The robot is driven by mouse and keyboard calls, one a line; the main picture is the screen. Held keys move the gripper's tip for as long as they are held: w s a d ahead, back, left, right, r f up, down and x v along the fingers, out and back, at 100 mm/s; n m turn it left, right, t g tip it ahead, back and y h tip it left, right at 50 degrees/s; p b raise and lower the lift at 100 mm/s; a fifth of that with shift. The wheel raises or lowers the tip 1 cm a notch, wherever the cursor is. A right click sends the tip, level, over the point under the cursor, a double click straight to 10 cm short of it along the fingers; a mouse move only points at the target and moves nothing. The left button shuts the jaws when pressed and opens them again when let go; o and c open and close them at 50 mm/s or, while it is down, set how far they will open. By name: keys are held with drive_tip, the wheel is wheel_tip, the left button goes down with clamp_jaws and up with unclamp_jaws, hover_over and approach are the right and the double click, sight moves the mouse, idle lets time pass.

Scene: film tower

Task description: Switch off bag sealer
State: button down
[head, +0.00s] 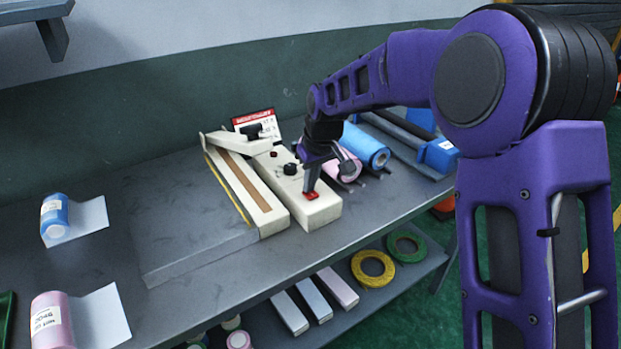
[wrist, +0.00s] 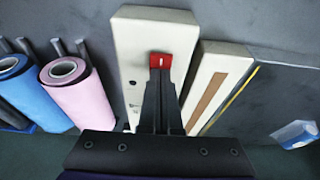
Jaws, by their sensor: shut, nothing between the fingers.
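The bag sealer (head: 318,208) is a cream machine on the grey bench, with a long sealing arm beside its body. A red switch (head: 311,196) sits near the front end of the body, and a black knob (head: 290,169) is farther back. My gripper (head: 308,188) is shut and empty, pointing down at the red switch. In the wrist view the fingertips (wrist: 161,72) overlap the lower edge of the red switch (wrist: 159,61), which bears a white mark. I cannot tell whether they touch it or which way the switch is set.
Pink and blue rolls (head: 367,150) lie just right of the sealer. A flat grey plate (head: 195,240) lies on its left. More small rolls (head: 54,216) stand farther left. A shelf below holds boxes and tape rings (head: 373,267).

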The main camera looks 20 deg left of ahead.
drive_tip(key=shift+s+d+f, duration=0.15)
drive_tip(key=shift+d+f, duration=0.05)
drive_tip(key=shift+f, duration=0.05)
drive_tip(key=shift+s+d+f+b, duration=0.15)
drive_tip(key=shift+s+d+b, duration=0.15)
drive_tip(key=shift+s+d, duration=0.25)
drive_tip(key=p+v, duration=0.2)
drive_tip(key=v, duration=0.1)
drive_tip(key=p+v, duration=0.2)
drive_tip(key=shift+w+a+r, duration=0.3)
drive_tip(key=shift+w+r, duration=0.05)
drive_tip(key=shift+r, duration=0.05)
drive_tip(key=v, duration=0.9)
drive_tip(key=shift+s+d+f, duration=0.2)
drive_tip(key=shift+s+d, duration=0.1)
drive_tip(key=shift+s, duration=0.1)
